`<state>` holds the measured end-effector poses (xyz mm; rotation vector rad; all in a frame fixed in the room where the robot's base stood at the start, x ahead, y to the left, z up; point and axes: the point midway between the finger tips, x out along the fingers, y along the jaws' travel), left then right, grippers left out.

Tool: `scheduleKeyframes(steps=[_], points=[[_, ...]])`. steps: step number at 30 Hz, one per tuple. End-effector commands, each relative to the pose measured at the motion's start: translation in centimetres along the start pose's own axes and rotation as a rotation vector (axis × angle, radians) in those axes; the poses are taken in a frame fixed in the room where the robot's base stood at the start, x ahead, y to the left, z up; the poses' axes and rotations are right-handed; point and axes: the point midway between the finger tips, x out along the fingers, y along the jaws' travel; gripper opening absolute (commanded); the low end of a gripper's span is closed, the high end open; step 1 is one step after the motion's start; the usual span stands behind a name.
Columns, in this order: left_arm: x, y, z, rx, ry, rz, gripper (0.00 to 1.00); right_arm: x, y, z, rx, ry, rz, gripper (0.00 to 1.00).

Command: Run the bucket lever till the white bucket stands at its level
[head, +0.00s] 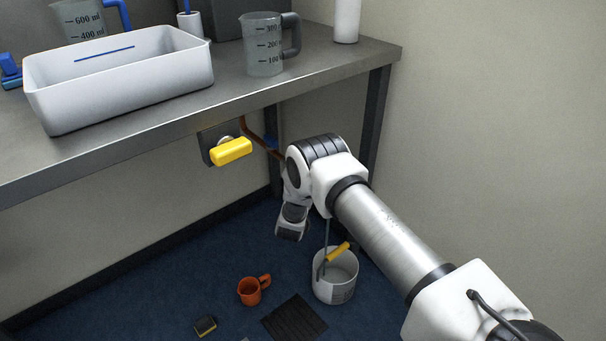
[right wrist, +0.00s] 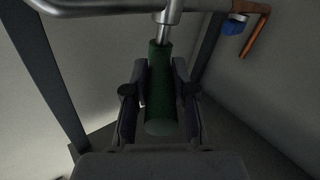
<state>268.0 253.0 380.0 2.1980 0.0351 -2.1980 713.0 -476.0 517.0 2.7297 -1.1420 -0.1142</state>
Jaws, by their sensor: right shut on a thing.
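The white bucket (head: 328,291) stands upright on the blue floor under the bench. Its bail with a yellow grip rises above it, and faint dark marks show on its front. I cannot make out a water level inside. A green lever handle (right wrist: 160,110) hangs from a metal pipe in the right wrist view. My right gripper (right wrist: 160,85) is shut on this green handle, one finger on each side. In the head view the green handle is hidden behind my right arm. My left gripper is out of view.
A yellow lever (head: 231,151) sits on a plate under the bench edge. The bench (head: 225,95) carries a white tub (head: 120,85) and a measuring jug (head: 263,50). An orange mug (head: 249,292), a black mat (head: 294,318) and a sponge (head: 205,325) lie near the bucket.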

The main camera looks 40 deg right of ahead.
Motion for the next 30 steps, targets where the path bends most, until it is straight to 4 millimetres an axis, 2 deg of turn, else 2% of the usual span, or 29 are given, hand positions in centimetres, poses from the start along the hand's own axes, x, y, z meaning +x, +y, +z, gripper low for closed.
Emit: scheduleKeyframes(steps=[7,8,9,20,23,30], points=[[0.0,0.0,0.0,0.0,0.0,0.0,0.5,0.1,0.1,-0.1,0.001,0.002,0.003,0.0],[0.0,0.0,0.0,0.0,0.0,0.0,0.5,0.1,0.1,-0.1,0.001,0.002,0.003,0.36],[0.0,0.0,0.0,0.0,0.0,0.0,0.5,0.1,0.1,-0.1,0.001,0.002,0.003,0.5],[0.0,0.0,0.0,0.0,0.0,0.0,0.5,-0.3,0.0,0.0,-0.001,0.001,0.002,0.51],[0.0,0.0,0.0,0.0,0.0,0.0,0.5,-1.6,-0.1,0.0,-0.002,-0.001,0.0,0.51],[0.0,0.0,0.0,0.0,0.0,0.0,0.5,-7.7,-0.1,0.0,-0.004,-0.001,-0.002,0.51]])
